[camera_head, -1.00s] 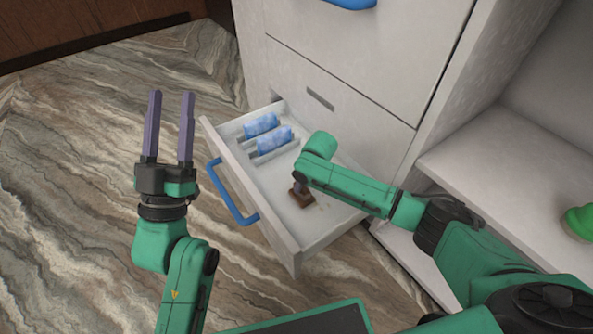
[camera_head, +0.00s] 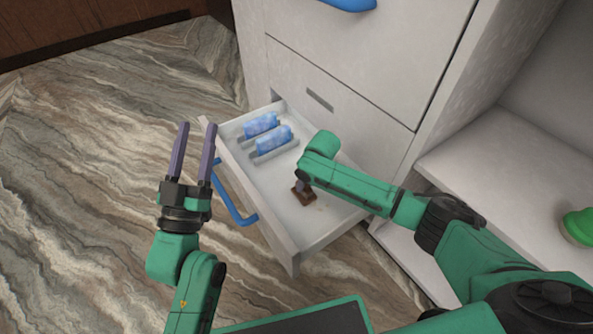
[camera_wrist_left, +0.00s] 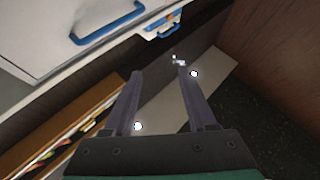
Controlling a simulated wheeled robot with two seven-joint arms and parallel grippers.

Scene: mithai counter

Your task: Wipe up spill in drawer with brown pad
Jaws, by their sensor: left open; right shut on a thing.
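The open white drawer (camera_head: 290,238) shows in the head view with a blue handle (camera_head: 232,196). The brown pad (camera_head: 303,194) is on the drawer floor, under my right gripper (camera_head: 304,186). That gripper points down and is shut on the pad; its fingers are mostly hidden by its own arm. A faint yellowish mark, perhaps the spill, shows on the drawer floor (camera_head: 320,208) just beside the pad. My left gripper (camera_head: 197,140) is open and empty, outside the drawer to the left of its front. Its two open fingers also show in the left wrist view (camera_wrist_left: 160,88).
Two blue-and-white wrapped items (camera_head: 262,125) (camera_head: 271,140) lie in the back left of the drawer. A white cabinet (camera_head: 370,60) rises behind it. A white shelf (camera_head: 510,185) at the right bears a green object (camera_head: 580,227). The marbled floor (camera_head: 90,180) at left is clear.

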